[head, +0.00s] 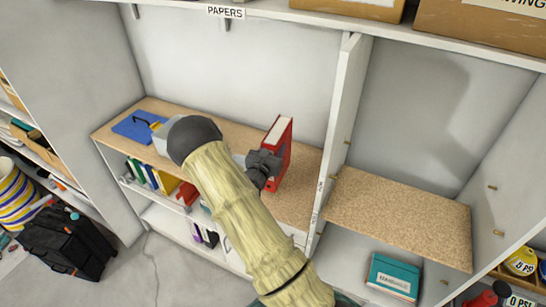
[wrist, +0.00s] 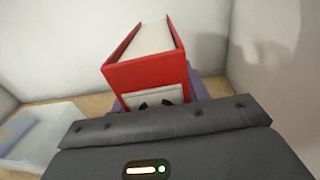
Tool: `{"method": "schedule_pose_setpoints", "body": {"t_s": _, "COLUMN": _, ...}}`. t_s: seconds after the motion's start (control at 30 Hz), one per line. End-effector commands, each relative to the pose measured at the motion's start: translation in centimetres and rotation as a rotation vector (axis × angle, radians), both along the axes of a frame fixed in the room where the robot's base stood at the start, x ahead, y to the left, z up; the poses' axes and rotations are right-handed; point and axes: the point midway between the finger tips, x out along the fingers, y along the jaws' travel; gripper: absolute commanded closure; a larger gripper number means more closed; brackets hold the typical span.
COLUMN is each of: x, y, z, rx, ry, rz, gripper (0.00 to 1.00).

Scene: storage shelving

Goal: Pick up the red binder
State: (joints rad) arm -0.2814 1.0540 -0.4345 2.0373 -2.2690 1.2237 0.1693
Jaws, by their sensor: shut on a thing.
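The red binder (head: 283,150) stands upright on the wooden shelf top in the left bay, its white pages showing at the top. In the wrist view the binder (wrist: 147,74) is straight ahead, with a pale label on its near face. My gripper (head: 264,165) is shut on the binder at its near side. In the wrist view the dark gripper body covers the lower part of the binder, and the fingertips are mostly hidden. I cannot tell whether the binder's base touches the shelf.
A blue folder (head: 133,127) lies at the left of the same shelf. A white upright divider (head: 336,140) stands close right of the binder. The right bay's shelf (head: 400,215) is bare. A teal box (head: 394,277) sits below it.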

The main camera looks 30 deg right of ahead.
Motion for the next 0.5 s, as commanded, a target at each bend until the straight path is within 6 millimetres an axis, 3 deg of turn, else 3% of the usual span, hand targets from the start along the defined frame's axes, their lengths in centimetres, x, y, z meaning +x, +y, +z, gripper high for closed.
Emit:
{"method": "schedule_pose_setpoints", "body": {"t_s": 0.3, "x": 0.0, "y": 0.0, "z": 4.8, "rx": 0.000, "ry": -0.006, "rz": 0.000, "gripper": 1.00}}
{"method": "schedule_pose_setpoints", "body": {"t_s": 0.5, "x": 0.0, "y": 0.0, "z": 6.1, "rx": 0.000, "ry": -0.003, "rz": 0.000, "gripper": 1.00}}
